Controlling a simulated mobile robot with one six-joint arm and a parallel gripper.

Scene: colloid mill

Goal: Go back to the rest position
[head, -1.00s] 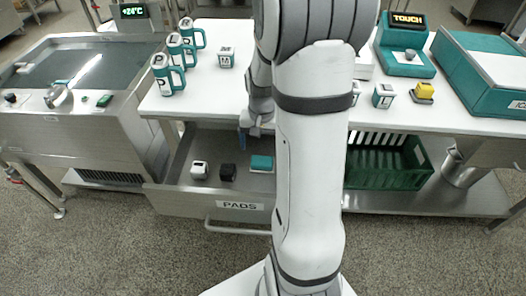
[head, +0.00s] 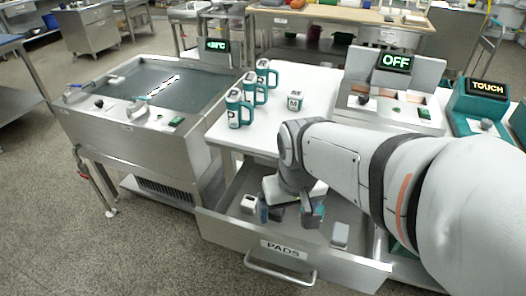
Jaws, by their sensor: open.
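My gripper (head: 287,213) is at the end of my arm, which reaches in from the right in the head view. It points down over the open drawer marked PADS (head: 318,262). Its fingers are apart, and I see nothing held between them. A white block (head: 248,203) lies in the drawer left of the gripper. Another pale block (head: 340,235) lies to its right. Dark and teal shapes close to the fingers are partly hidden, and I cannot tell whether the fingers touch them.
Several teal-and-white mugs (head: 240,108) and a small white cube (head: 295,101) stand on the white worktop (head: 285,135). A water bath (head: 165,85) is at left. A device reading OFF (head: 396,63) and a TOUCH device (head: 485,90) stand at right.

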